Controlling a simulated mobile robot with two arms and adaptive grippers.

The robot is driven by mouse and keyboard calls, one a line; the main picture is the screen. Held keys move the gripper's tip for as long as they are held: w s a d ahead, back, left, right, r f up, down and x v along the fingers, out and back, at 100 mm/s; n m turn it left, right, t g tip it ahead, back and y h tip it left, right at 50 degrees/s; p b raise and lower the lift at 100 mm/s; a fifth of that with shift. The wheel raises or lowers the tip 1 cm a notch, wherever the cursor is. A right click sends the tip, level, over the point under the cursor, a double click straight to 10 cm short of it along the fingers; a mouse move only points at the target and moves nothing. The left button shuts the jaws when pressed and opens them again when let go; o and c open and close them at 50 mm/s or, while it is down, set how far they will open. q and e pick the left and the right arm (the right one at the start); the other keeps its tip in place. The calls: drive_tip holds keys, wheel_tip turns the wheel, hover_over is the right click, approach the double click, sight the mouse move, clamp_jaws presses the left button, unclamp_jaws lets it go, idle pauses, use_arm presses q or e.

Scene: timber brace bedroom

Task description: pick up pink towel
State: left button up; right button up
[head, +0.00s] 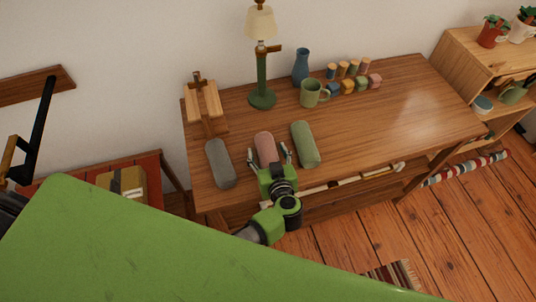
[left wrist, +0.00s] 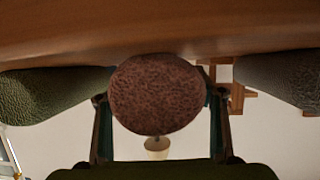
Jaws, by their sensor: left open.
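The pink towel (head: 266,146) is a rolled bundle lying on the wooden table (head: 400,104), between a grey roll and a green roll. My left gripper (head: 268,155) is open at the near end of the pink towel, one finger on each side of it. In the left wrist view, the round end of the pink towel (left wrist: 157,94) sits between the two spread fingers of my left gripper (left wrist: 158,96). Whether the fingers touch it I cannot tell. My right gripper does not show.
The grey roll (head: 220,163) lies close on the left and the green roll (head: 305,144) close on the right. A lamp (head: 262,70), green mug (head: 311,93), blue vase (head: 301,67) and small blocks stand behind. The table's right part is clear.

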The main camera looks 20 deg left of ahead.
use_arm(q)
drive_tip(key=c, duration=1.2)
drive_tip(key=shift+c, duration=0.2)
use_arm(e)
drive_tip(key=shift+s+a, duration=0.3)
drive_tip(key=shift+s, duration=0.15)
use_arm(q)
drive_tip(key=shift+r, duration=0.1)
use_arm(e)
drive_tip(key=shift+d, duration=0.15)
